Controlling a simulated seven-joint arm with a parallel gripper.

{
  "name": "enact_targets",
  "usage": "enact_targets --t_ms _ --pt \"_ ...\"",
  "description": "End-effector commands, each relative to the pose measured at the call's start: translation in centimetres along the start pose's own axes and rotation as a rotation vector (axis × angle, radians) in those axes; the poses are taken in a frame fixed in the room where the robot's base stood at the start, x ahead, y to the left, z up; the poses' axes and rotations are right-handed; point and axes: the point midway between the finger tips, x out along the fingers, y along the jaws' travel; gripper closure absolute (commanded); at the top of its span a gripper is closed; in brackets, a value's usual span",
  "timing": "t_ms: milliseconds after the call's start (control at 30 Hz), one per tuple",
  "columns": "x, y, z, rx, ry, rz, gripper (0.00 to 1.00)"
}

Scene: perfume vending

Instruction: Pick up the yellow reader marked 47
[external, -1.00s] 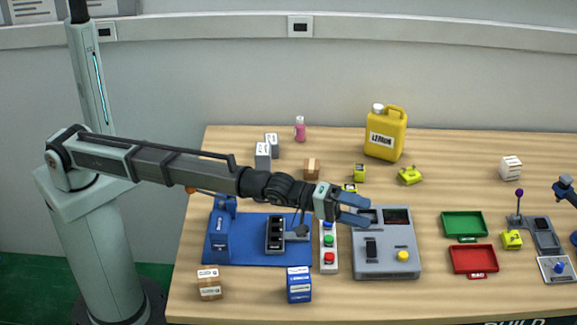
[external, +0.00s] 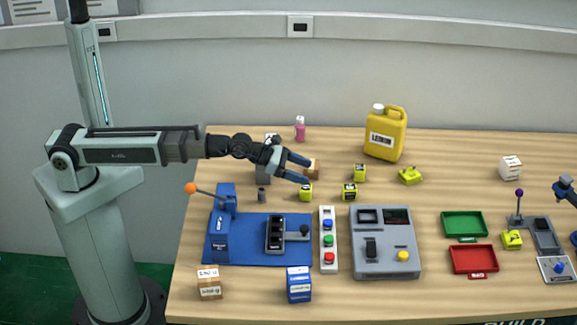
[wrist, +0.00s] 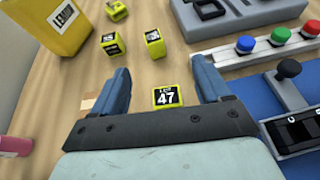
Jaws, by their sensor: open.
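The yellow reader marked 47 (wrist: 167,97) shows between my two fingers in the wrist view, with its black label facing up. In the external view a yellow reader (external: 306,192) stands on the table just below my gripper (external: 308,171); its label is too small to read there. My gripper is open and empty, its blue fingers (wrist: 162,70) spread to either side of the 47 reader and apparently above it. Other yellow readers stand near it, one (external: 349,191) to its right and another (external: 359,172) farther back.
A brown box (external: 313,168) stands behind the gripper. A yellow jug (external: 385,135) and pink bottle (external: 300,129) are at the back. A button panel (external: 328,239), a blue base with a lever (external: 257,250) and a grey machine (external: 385,265) are in front.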

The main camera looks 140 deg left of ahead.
Motion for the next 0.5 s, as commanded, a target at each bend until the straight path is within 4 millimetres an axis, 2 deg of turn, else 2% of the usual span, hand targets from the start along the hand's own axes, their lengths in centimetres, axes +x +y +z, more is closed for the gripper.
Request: enact_targets --t_ms 500 --pt "1.1 0.1 -3.5 -0.021 0.006 0.000 0.23"
